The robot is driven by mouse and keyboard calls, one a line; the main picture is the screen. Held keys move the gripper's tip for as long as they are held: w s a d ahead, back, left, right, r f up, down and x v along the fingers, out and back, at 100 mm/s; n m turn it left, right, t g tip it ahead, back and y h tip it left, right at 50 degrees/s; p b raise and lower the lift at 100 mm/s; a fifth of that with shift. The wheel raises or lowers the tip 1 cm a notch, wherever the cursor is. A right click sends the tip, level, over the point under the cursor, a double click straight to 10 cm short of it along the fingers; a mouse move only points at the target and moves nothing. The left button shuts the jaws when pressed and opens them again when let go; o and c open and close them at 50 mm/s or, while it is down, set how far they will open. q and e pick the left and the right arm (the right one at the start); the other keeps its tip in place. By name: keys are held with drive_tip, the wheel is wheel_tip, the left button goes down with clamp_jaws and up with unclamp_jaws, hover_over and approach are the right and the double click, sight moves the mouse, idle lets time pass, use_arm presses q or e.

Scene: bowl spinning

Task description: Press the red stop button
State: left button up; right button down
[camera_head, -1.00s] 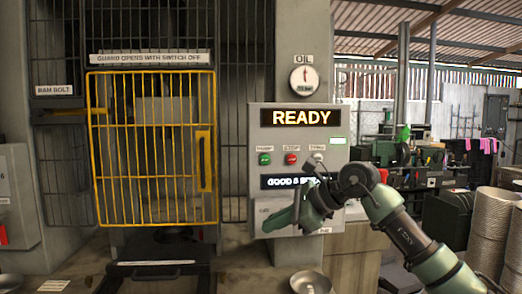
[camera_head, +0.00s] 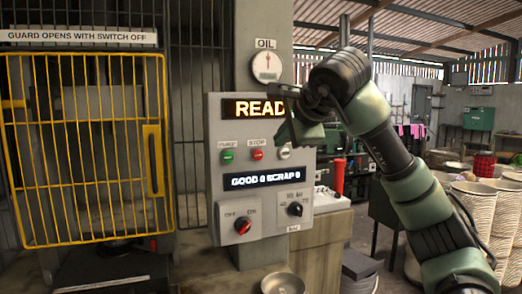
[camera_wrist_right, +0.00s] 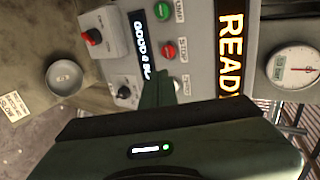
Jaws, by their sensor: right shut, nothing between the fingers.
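The red stop button (camera_head: 258,154) sits under the STOP label on the grey control panel (camera_head: 216,118), between a green button (camera_head: 227,156) and a pale button (camera_head: 285,153). In the right wrist view the stop button (camera_wrist_right: 169,50) shows clear and uncovered. My right gripper (camera_head: 284,137) is shut and empty, in front of the panel's upper right. It covers the end of the READY display in the head view. Its fingertips (camera_wrist_right: 158,78) appear close to the pale button in the wrist view, apart from the stop button in the picture. Contact with the panel cannot be told. My left gripper is not in view.
A red OFF/ON switch (camera_head: 243,225) and a black knob (camera_head: 295,209) are lower on the panel. A gauge (camera_head: 267,66) is above it. A yellow barred guard (camera_head: 90,150) stands left. A metal bowl (camera_head: 283,284) is below the panel.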

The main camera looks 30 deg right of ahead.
drive_tip(key=p, duration=0.2)
approach(258, 153)
wheel_tip(258, 153, down, 3)
drive_tip(key=w, duration=0.1)
drive_tip(key=w+p, duration=0.1)
drive_tip(key=w+d, duration=0.1)
drive_tip(key=w, duration=0.1)
drive_tip(key=shift+w+d+f+p, duration=0.1)
drive_tip(key=shift+w+d+p, duration=0.05)
drive_tip(key=shift+w+p, duration=0.2)
drive_tip(key=shift+w+d+f, duration=0.1)
drive_tip(key=shift+w, duration=0.25)
